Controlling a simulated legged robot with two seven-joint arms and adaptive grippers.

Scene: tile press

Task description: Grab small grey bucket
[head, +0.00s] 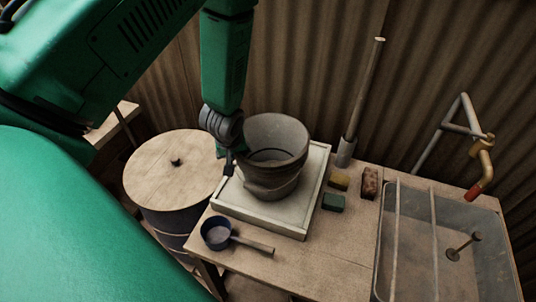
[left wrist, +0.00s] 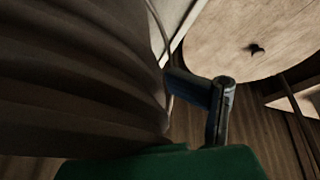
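A grey bucket (head: 275,147) with a wide open rim stands upright on a pale square tray (head: 265,221) on the wooden table, in the head view. My left gripper (head: 230,160) reaches down at the bucket's left side, close against its wall. In the left wrist view a large dark ribbed surface (left wrist: 85,75), which looks like the bucket's wall, fills the left side. One jointed finger (left wrist: 210,98) shows beside it. The other finger is hidden, so I cannot tell whether the gripper is open or shut. My right gripper is not in view.
A drum with a round wooden lid (head: 165,165) stands left of the table. A blue-grey ladle (head: 217,233) lies in front of the tray. Green, yellow and brown blocks lie right of it. A metal sink (head: 410,275) and tap (head: 482,160) are at right; corrugated wall behind.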

